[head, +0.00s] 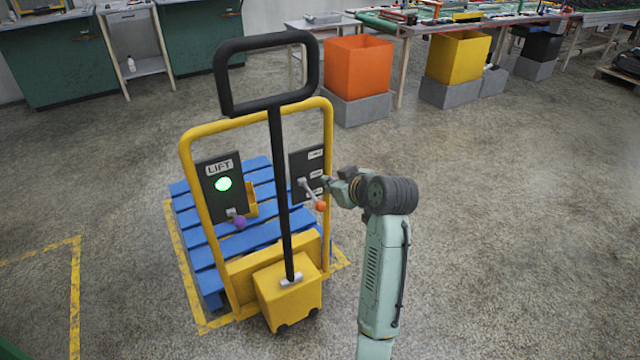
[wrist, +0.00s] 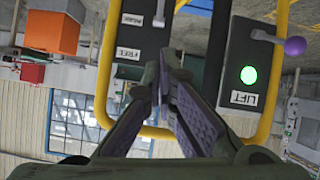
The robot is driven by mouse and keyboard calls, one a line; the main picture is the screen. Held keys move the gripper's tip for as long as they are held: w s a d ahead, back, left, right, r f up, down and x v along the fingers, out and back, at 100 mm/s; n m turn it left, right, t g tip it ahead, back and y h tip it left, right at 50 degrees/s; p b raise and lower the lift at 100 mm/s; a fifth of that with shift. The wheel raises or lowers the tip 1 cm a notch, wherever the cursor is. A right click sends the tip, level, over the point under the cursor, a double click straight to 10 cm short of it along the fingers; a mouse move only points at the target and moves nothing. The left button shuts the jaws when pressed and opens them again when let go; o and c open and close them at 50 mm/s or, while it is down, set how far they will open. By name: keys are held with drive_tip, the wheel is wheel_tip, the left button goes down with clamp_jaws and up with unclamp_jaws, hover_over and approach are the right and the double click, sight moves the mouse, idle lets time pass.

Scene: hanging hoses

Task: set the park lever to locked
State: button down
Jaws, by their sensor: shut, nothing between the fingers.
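The park lever (head: 312,196) is a silver arm with an orange knob on the dark right-hand panel (head: 297,163) of the yellow cart. It slants down and right from its pivot, the knob near the panel's lowest label. In the wrist view the picture is upside down; the lever's silver arm (wrist: 159,14) shows at the top edge, its knob out of frame. A label (wrist: 128,54) there reads FREE; the other is hard to read. My gripper (head: 328,183) is shut and empty, just right of the lever. In the wrist view its fingertips (wrist: 165,62) overlap the panel; contact cannot be told.
The LIFT panel (head: 219,190) has a lit green lamp and a purple-knobbed lever (head: 238,221). The cart's black handle (head: 266,105) rises between the panels. A blue pallet (head: 200,254) lies behind the frame. Floor right of my arm is clear; orange (head: 358,66) and yellow bins stand behind.

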drive_tip(key=p, duration=0.2)
hover_over(322, 209)
drive_tip(key=w+a, duration=0.2)
drive_tip(key=f, duration=0.5)
drive_tip(key=shift+s+d, duration=0.1)
drive_tip(key=shift+s, duration=0.1)
drive_tip(key=shift+s+d+f+p, duration=0.1)
drive_tip(key=shift+d+f+p, duration=0.15)
drive_tip(key=shift+f, duration=0.35)
drive_tip(key=shift+s+d+f+p, duration=0.1)
drive_tip(key=shift+d+f, duration=0.1)
drive_tip(key=shift+f, duration=0.4)
drive_tip(key=shift+s+d+f, duration=0.1)
drive_tip(key=shift+d+f, duration=0.1)
drive_tip(key=shift+f, duration=0.55)
drive_tip(key=shift+s+f+t+b, duration=0.1)
drive_tip(key=shift+f+t+b, duration=0.2)
drive_tip(key=shift+f+b, duration=0.6)
drive_tip(key=f+t+y+b, duration=0.1)
drive_tip(key=b, duration=0.5)
drive_tip(key=f+t+y+b, duration=0.1)
drive_tip(key=f+b, duration=0.1)
drive_tip(key=b, duration=0.4)
drive_tip(key=shift+s+d+f+t, duration=0.15)
drive_tip(key=shift+d+f+t, duration=0.05)
drive_tip(key=shift+t, duration=0.1)
drive_tip(key=shift+r, duration=0.15)
